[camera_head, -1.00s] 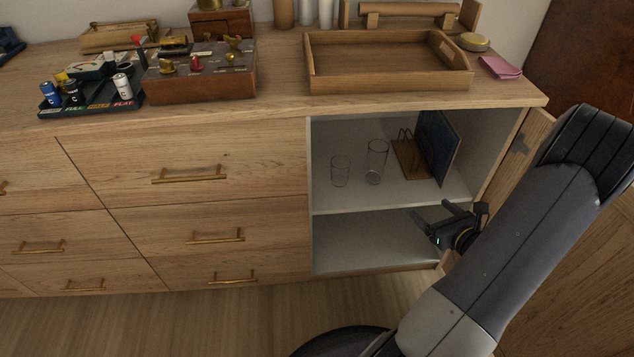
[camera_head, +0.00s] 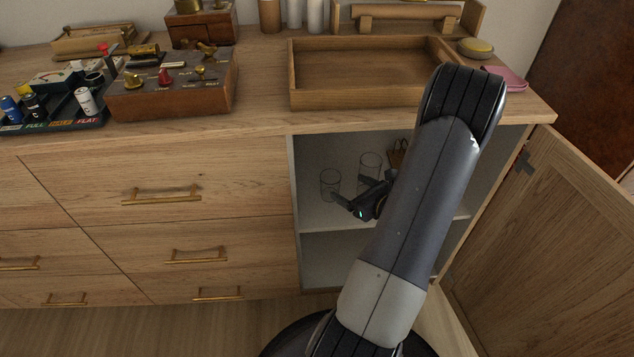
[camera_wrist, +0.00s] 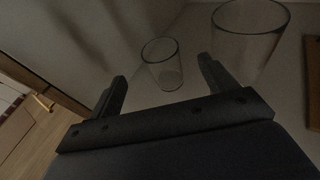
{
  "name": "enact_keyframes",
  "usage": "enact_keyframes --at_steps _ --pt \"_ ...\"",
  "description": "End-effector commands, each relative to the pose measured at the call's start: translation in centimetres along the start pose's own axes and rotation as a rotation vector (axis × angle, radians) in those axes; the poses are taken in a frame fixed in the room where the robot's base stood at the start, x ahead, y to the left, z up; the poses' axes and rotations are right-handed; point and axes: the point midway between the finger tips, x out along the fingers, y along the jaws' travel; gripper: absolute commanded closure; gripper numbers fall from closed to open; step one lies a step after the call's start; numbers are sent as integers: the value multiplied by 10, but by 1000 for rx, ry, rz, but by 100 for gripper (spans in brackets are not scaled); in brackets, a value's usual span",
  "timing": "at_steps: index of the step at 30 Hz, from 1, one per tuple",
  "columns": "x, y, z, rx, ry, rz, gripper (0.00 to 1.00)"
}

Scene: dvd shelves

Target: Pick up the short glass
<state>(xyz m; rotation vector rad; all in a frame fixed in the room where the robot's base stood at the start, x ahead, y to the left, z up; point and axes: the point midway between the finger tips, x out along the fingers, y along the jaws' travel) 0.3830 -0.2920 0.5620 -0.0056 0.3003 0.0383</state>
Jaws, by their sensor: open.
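The short glass (camera_head: 330,184) is clear and stands upright on the upper shelf inside the open cabinet, at the left. In the wrist view the short glass (camera_wrist: 162,64) stands just beyond my gripper, in the gap between the two fingers. A taller clear glass (camera_head: 371,165) stands to its right; in the wrist view this tall glass (camera_wrist: 247,38) is beyond the right finger. My gripper (camera_head: 350,192) is open and empty at the front of the shelf, close to both glasses. In the wrist view my gripper (camera_wrist: 162,82) has its fingers spread.
The open cabinet door (camera_head: 545,235) stands at the right. A wooden rack (camera_head: 398,152) is deeper in the cabinet, mostly hidden by my arm. The countertop above holds a wooden tray (camera_head: 293,100) and a brown control box (camera_head: 170,102). The lower shelf looks empty where visible.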

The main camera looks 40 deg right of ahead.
Motion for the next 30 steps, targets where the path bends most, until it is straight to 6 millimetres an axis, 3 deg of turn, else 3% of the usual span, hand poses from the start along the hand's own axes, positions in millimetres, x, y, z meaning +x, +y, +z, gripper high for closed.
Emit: enact_keyframes --at_steps 10,17,25,30 --pt "42 1 -2 -2 0 3 20" --pt "59 0 -1 -1 0 2 20" --pt "99 1 -2 -2 0 3 20" --pt "108 0 0 0 0 0 20"
